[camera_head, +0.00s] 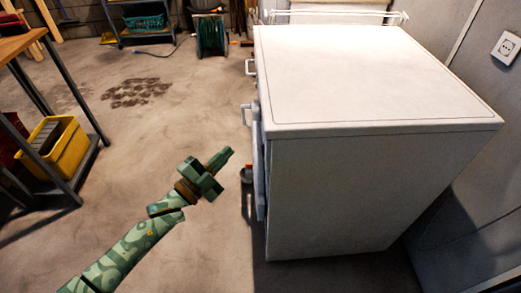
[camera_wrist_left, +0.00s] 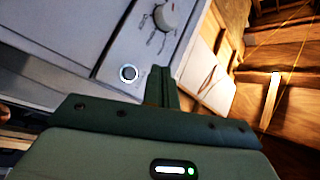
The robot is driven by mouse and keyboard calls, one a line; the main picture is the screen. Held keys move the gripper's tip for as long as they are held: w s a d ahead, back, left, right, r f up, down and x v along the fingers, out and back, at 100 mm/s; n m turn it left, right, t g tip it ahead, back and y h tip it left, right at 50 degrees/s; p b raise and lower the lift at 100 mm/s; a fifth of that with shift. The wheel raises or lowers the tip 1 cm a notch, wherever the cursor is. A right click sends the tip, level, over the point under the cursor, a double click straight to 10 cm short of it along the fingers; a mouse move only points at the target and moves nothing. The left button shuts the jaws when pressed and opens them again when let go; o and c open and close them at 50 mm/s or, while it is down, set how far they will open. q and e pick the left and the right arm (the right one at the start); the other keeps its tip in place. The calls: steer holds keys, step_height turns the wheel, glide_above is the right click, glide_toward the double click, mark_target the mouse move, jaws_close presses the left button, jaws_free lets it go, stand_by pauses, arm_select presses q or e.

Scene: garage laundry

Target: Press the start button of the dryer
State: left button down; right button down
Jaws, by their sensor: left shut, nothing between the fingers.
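The white dryer (camera_head: 345,75) stands at the right in the head view, seen from its side and top. Its front faces left and is mostly hidden there. In the left wrist view its control panel (camera_wrist_left: 125,45) shows a round knob (camera_wrist_left: 166,16) and a round start button (camera_wrist_left: 128,73) with a light ring. My left gripper (camera_head: 225,155) is shut and empty, to the left of the dryer's front and apart from it. In the left wrist view the shut fingers (camera_wrist_left: 161,75) appear just right of the button; contact does not show. My right gripper is not in view.
A workbench with a yellow crate (camera_head: 70,150) stands at the left. A green hose reel (camera_head: 210,35) and a low shelf are at the back. A wall socket (camera_head: 507,47) is at the right. The floor between bench and dryer is mostly clear.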

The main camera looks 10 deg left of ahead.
mark_target(262, 151)
arm_select(q)
steer(key=d, duration=0.2)
steer(key=w+d, duration=0.1)
steer(key=d, duration=0.2)
steer(key=shift+w, duration=0.2)
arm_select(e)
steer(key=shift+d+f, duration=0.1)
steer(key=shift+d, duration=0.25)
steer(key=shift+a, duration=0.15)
arm_select(q)
steer(key=shift+a, duration=0.1)
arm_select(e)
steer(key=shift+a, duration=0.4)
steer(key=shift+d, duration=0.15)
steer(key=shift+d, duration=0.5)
